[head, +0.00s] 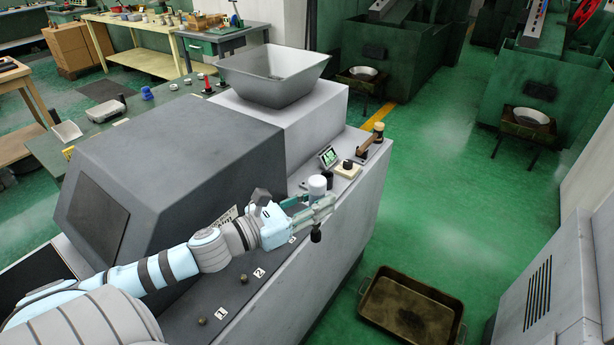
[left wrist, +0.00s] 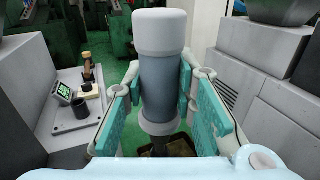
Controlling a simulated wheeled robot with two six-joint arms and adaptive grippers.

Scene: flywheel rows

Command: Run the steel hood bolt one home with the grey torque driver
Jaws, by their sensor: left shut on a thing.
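My left gripper (head: 322,212) is shut on the grey torque driver (head: 317,186), which also shows between the fingers in the left wrist view (left wrist: 160,88). The driver has a white cap on top, and its dark nose points down below the fingers. It is held over the right part of the machine's ledge, near a partly hidden number tag (head: 292,240). One steel bolt (head: 202,321) stands on the ledge beside a tag (head: 220,314) that seems to read 1. A second bolt (head: 243,278) stands beside the tag reading 2 (head: 259,272). My right gripper is not in view.
The grey machine housing (head: 170,150) rises behind the ledge, with a hopper (head: 272,75) above. A brown tray (head: 410,310) lies on the floor.

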